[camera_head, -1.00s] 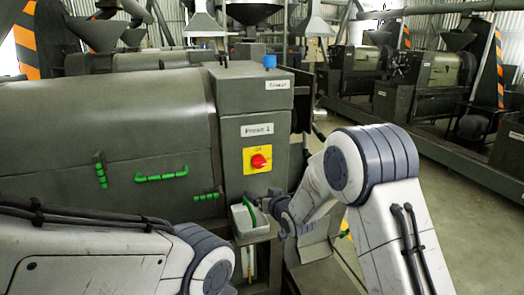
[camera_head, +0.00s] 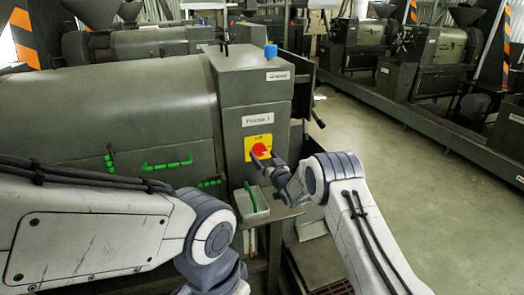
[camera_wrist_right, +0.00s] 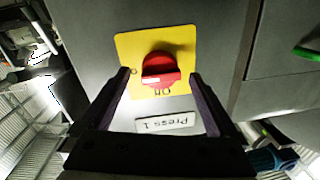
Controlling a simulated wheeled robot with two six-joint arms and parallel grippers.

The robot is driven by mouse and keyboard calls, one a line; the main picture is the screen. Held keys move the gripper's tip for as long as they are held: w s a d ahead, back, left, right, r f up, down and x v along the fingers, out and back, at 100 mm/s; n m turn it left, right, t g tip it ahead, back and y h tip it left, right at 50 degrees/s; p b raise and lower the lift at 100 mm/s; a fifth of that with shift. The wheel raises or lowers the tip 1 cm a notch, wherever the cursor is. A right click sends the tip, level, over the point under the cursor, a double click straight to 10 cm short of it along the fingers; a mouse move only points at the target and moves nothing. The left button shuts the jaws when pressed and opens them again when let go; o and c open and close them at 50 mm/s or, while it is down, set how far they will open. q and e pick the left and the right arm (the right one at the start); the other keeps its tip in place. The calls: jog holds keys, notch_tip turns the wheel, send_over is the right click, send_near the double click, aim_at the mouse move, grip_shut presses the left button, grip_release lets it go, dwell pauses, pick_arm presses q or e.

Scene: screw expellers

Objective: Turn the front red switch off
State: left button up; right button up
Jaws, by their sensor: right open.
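The red switch (camera_head: 260,149) sits on a yellow plate (camera_head: 250,143) on the front of the grey press labelled "Press 1". In the right wrist view the red knob (camera_wrist_right: 161,70) stands on its yellow plate (camera_wrist_right: 185,42), seen upside down. My right gripper (camera_head: 272,163) is just in front of the switch. In the wrist view its two dark fingers (camera_wrist_right: 160,74) are open, one on each side of the knob, with gaps between. My left arm comes in from the left; its gripper is out of the picture.
A small grey box with a green handle (camera_head: 251,197) sits just below the switch. Green handles (camera_head: 167,165) line the press's side. A blue knob (camera_head: 270,54) stands on top. Open floor (camera_head: 400,190) lies to the right, with more presses behind.

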jog(key=shift+x, duration=0.95)
jog(key=c, duration=1.3)
jog(key=shift+f+n+b, duration=0.2)
jog(key=shift+n+b, duration=0.1)
jog(key=shift+b, duration=0.3)
jog(key=n+b, duration=0.4)
jog(key=b, duration=0.4)
jog(key=n+h+b, duration=0.1)
jog(key=n+b, duration=0.4)
jog(key=b, duration=0.4)
jog(key=n+b, duration=0.5)
jog(key=b, duration=0.3)
jog(key=shift+d+r, duration=0.25)
jog(key=shift+r+n+h+b, duration=0.15)
jog(key=shift+n+b, duration=0.5)
jog(key=shift+b, duration=0.1)
jog(key=shift+r+n+h+b, duration=0.15)
jog(key=shift+r+n+b, duration=0.05)
jog(key=shift+n+b, duration=0.5)
jog(key=shift+r, duration=0.1)
